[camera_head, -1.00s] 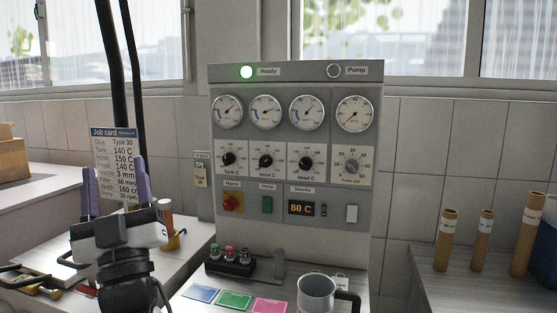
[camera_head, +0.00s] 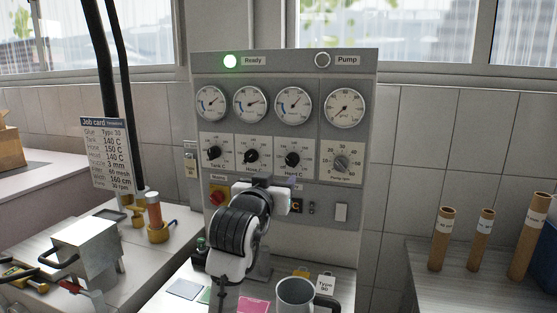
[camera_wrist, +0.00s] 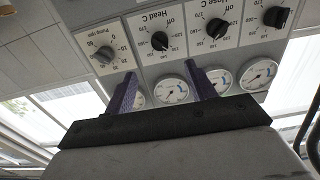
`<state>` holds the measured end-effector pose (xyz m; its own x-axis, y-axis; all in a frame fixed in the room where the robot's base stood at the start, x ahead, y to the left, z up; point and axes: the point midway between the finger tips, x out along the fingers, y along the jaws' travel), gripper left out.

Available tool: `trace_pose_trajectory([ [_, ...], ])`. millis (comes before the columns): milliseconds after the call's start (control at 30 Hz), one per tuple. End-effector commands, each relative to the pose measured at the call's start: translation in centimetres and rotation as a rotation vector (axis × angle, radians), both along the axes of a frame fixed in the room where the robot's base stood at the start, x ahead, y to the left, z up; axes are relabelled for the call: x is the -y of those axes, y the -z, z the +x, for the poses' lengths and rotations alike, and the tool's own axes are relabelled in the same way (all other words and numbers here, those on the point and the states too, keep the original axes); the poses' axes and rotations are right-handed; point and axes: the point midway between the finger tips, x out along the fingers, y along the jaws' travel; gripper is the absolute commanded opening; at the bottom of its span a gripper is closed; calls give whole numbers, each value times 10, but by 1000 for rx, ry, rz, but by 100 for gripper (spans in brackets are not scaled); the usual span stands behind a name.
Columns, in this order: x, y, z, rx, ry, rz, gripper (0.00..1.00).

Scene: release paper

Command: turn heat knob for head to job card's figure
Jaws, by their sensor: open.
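The Head C knob (camera_head: 292,159) is a black knob on a white dial plate, third from the left on the grey panel. It also shows, upside down, in the wrist view (camera_wrist: 160,41). My gripper (camera_wrist: 160,68) is open and empty. Its two purple fingers point at the panel, with the Head C knob beyond the gap between their tips, apparently untouched. In the head view my gripper is just below the knob, its fingers mostly hidden. The knob's exact setting is too small to read.
The Hose C knob (camera_head: 251,156) is close on the left and the grey Pump rpm knob (camera_head: 342,163) on the right. Gauges (camera_head: 293,105) sit above the knobs. A metal mug (camera_head: 295,295) stands below the panel. The green Ready lamp (camera_head: 230,61) is lit.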

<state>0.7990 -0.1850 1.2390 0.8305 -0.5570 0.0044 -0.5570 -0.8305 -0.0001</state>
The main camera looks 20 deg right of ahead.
Motion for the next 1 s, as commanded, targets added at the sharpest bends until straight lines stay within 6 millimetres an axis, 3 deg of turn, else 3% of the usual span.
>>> trace_pose_trajectory([
  [233, 17, -1, 21, -8, 7, 6, 55],
  [700, 68, -2, 98, -5, 3, 5, 55],
  [1000, 79, 1, 114, -4, 4, 4, 55],
])
